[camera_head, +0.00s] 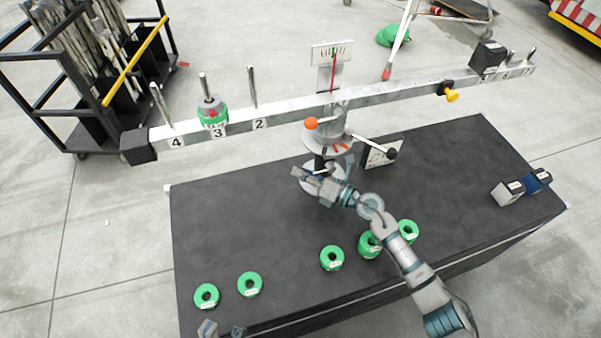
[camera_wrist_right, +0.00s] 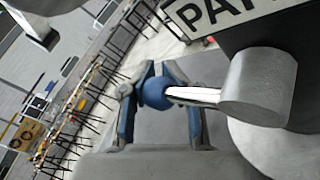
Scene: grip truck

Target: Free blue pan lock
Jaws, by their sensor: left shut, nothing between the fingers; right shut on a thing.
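The blue pan lock knob (camera_wrist_right: 156,93) is a blue ball on a short light rod that runs into a grey cylinder (camera_wrist_right: 260,85). My right gripper (camera_wrist_right: 160,82) has its fingers around the ball and is shut on it. In the head view my right gripper (camera_head: 318,178) is low at the scale's central post, and the knob is hidden there. A label plate starting with "PA" (camera_wrist_right: 215,12) is above the cylinder. My left gripper (camera_head: 222,329) seems to show only in part at the bottom edge, away from the scale, shut and empty.
A long balance beam (camera_head: 400,92) crosses above the black table (camera_head: 230,220). Levers with an orange ball (camera_head: 312,123) and a black ball (camera_head: 391,153) stick out near the post. Several green ring weights (camera_head: 249,284) lie at the front. Two small blocks (camera_head: 507,192) sit right.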

